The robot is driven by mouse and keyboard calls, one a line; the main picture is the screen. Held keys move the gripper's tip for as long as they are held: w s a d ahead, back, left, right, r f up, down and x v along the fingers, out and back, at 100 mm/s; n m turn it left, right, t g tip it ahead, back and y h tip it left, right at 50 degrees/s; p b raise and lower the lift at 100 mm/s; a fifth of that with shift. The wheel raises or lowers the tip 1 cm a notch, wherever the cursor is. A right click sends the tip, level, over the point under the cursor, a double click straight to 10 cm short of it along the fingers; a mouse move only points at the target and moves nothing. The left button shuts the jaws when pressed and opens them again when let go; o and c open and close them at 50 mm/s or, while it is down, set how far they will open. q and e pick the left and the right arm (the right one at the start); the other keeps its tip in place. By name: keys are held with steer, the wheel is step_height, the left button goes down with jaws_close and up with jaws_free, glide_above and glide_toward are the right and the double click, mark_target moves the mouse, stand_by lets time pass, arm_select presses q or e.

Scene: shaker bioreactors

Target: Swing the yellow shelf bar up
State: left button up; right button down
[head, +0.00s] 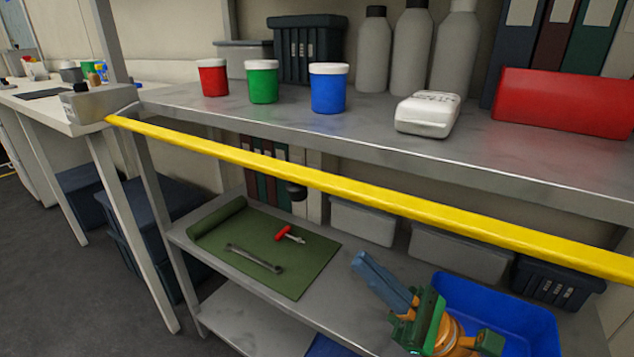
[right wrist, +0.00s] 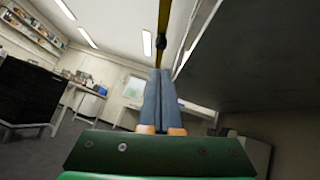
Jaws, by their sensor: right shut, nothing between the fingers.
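The yellow shelf bar (head: 330,181) runs across the front of the shelf unit, from a grey bracket (head: 98,103) at the left out past the right edge. In the head view it lies below the upper shelf's front edge, and the gap widens to the right. My right gripper (head: 360,262) has blue fingers pressed together, empty, below the bar and apart from it. In the right wrist view its fingertips (right wrist: 160,73) point up toward the yellow bar (right wrist: 165,15), which shows above them. My left gripper is not in view.
The upper shelf (head: 350,130) holds red, green and blue tubs, a white device (head: 428,112) and a red box (head: 560,100). The lower shelf holds a green mat (head: 300,262) with tools and a blue bin (head: 500,300) behind my right gripper. A white bench stands left.

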mark_target(308, 168)
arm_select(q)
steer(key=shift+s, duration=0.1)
